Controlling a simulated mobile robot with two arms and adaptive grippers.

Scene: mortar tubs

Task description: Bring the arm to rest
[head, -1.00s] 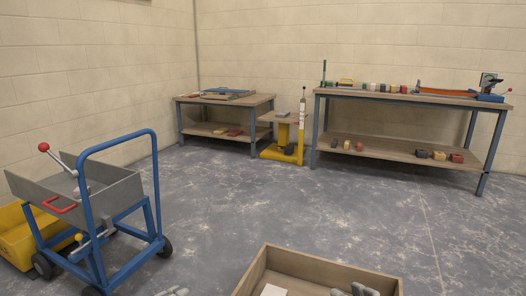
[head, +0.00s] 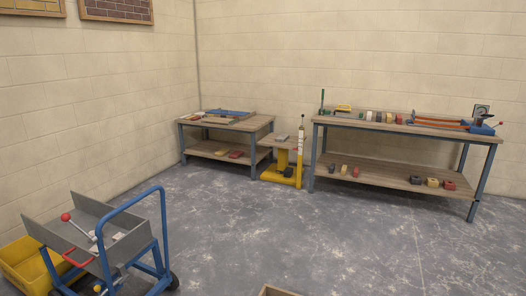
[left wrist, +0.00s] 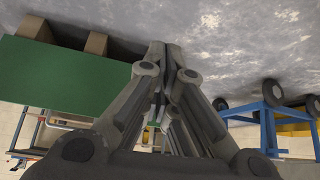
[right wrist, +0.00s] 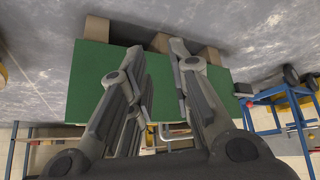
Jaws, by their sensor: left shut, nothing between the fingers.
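Neither of my grippers shows in the head view now. In the left wrist view my left gripper (left wrist: 163,50) is shut, its two fingers together with nothing between them. In the right wrist view my right gripper (right wrist: 157,48) is open, with a clear gap between its fingers and nothing in it. Both grippers hang apart from the things around them, as far as I can tell.
A blue-framed cart (head: 162,235) with a grey tray stands at left beside a yellow tub (head: 25,265). A wooden box edge (head: 275,291) shows at the bottom. Two benches stand at the back. A green panel (left wrist: 60,75) lies near both grippers. Mid-floor is clear.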

